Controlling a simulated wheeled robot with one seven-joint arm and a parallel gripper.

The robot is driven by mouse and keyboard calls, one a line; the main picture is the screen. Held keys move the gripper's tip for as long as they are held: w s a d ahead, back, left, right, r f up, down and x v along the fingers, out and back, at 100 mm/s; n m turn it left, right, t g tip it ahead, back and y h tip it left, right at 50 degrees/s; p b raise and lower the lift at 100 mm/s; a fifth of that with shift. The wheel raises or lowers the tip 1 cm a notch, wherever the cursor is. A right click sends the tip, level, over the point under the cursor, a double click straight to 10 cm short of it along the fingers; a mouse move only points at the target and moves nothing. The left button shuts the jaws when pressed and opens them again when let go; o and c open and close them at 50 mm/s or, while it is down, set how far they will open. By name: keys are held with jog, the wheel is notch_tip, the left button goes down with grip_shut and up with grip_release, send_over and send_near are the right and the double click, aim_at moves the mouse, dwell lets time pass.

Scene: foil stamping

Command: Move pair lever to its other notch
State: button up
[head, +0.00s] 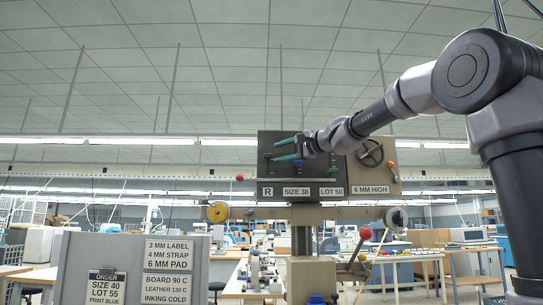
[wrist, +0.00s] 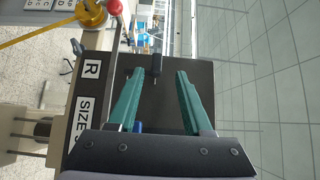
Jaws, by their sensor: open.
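A short black lever handle (wrist: 156,64) stands out near the end of the dark panel (wrist: 163,108) in the wrist view, on the side by the R plate (wrist: 91,69); it appears to be the pair lever. My gripper (wrist: 155,78) is open, with its teal fingers on either side of the handle's line and apart from it. In the head view my gripper (head: 270,152) reaches leftward across the dark panel (head: 272,172) of the machine, above its R plate (head: 268,191). My fingers partly cover the panel there. The notches are not clear.
A handwheel (head: 370,153) and an orange knob (head: 390,164) sit to the right. A blue part (wrist: 138,127) shows between my fingers' bases. A grey sign board (head: 130,268) stands at lower left.

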jog(key=v, duration=0.5)
dwell(0.4)
jog(key=s+d+f+n+g+h, duration=0.1)
jog(key=s+d+f+h, duration=0.2)
jog(key=s+d+f, duration=0.3)
jog(key=s+d+f+n+g+h, duration=0.2)
jog(key=s+d+f+h, duration=0.2)
jog(key=s+f, duration=0.7)
jog(key=s+d+f+n+g+h, duration=0.1)
jog(key=s+d+f+h, duration=0.3)
jog(key=f, duration=1.4)
jog(key=s+d+g, duration=0.1)
jog(key=s+d, duration=0.3)
jog(key=s, duration=0.1)
jog(key=shift+s+f, duration=0.15)
jog(key=shift+f, duration=0.05)
